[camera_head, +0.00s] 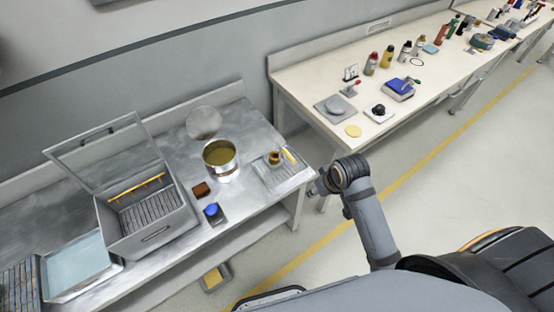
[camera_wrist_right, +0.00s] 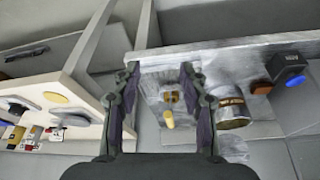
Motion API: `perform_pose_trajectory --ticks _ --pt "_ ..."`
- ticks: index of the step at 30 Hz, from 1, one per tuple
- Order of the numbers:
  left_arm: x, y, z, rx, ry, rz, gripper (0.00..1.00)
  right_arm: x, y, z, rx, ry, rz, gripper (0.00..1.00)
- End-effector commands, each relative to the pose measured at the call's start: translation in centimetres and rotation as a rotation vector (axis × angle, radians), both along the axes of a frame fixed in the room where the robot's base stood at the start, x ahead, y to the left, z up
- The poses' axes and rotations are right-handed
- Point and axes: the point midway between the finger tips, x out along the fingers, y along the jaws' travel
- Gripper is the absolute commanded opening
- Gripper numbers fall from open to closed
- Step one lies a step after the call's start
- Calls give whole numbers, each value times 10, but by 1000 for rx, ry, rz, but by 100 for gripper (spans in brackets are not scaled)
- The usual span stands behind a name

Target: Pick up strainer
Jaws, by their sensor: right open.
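A small brass-coloured cup-like piece (camera_head: 274,157) with a yellow handle (camera_head: 290,155) looks like the strainer. It sits on a ridged metal drain tray (camera_head: 268,179) at the right end of the steel bench. In the right wrist view the brass piece (camera_wrist_right: 168,97) and the yellow handle (camera_wrist_right: 169,121) show between my fingers, beyond them. My right gripper (camera_head: 316,187) is just off the bench's right end, apart from the piece. In the wrist view its fingers (camera_wrist_right: 160,70) are spread and empty. My left gripper is not in view.
A metal pot (camera_head: 221,161) stands left of the tray, with a round metal disc (camera_head: 204,122) behind it. A brown block (camera_head: 201,190), a blue-topped box (camera_head: 213,213) and an open-lidded grey box (camera_head: 148,222) are further left. A cream table (camera_head: 330,78) with several items stands behind right.

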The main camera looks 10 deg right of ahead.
Motion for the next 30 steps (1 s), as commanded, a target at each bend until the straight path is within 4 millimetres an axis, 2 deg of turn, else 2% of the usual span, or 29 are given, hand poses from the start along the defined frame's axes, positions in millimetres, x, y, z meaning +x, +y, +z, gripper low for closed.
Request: perform_pose_trajectory --ticks 1,9,12,15,18,22,30 --pt "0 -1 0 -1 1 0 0 16 3 5 15 -6 14 43" --pt "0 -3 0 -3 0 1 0 98 18 32 118 -14 104 43" --pt "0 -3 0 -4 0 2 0 128 23 49 159 -18 141 43" --pt "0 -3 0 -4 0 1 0 149 27 64 190 -23 170 43" --pt "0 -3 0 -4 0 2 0 157 29 70 205 -23 183 43" --pt "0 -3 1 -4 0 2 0 158 31 67 209 -22 183 43" --pt "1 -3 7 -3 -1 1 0 171 44 29 208 -22 183 43"
